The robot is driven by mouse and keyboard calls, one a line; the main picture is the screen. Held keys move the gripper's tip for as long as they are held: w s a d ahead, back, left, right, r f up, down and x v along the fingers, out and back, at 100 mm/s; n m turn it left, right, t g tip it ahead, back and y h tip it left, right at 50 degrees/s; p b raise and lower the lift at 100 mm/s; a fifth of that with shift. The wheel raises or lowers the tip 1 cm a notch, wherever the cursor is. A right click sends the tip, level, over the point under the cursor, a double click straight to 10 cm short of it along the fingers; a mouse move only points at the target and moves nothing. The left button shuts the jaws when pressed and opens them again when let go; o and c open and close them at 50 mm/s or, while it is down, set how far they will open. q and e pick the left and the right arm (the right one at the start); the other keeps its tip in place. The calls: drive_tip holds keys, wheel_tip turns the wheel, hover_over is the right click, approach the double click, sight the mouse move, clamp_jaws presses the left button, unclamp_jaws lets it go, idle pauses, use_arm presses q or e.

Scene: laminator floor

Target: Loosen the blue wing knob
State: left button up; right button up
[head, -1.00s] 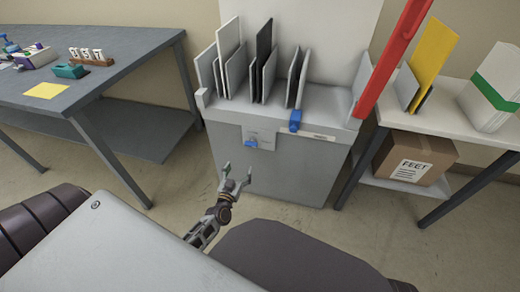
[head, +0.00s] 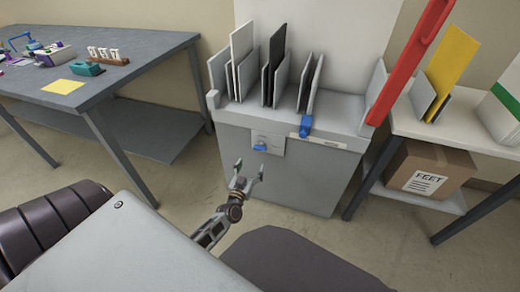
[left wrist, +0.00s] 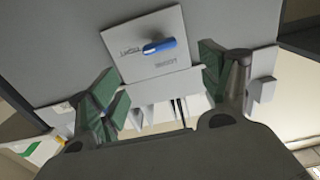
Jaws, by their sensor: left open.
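The blue wing knob (head: 260,147) sits on a light plate (head: 269,140) on the front of the grey cabinet. In the left wrist view the knob (left wrist: 159,46) lies nearly level on the plate, beyond and between my fingers. My left gripper (head: 250,171) is open and empty, below the knob in the head view and apart from it. In the left wrist view its green-padded fingers (left wrist: 164,88) are spread wide. My right gripper is not in view.
A second blue part (head: 306,125) is at the cabinet's top front edge, below upright panels. A red bar (head: 411,62) leans at the right. A grey table (head: 150,50) stands left, and a white table (head: 470,133) with a box (head: 428,171) beneath stands right.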

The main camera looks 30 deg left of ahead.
sight(259, 150)
use_arm(q)
drive_tip(key=b+x, duration=0.2)
drive_tip(key=x, duration=0.5)
drive_tip(key=shift+b+x, duration=0.65)
drive_tip(key=shift+x, duration=1.55)
drive_tip(key=shift+w, duration=0.55)
drive_tip(key=shift+a, duration=0.1)
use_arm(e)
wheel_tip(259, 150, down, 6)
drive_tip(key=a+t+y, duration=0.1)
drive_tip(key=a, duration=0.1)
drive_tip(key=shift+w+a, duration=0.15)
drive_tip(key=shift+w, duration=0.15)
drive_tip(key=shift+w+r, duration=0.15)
use_arm(q)
drive_tip(key=c, duration=1)
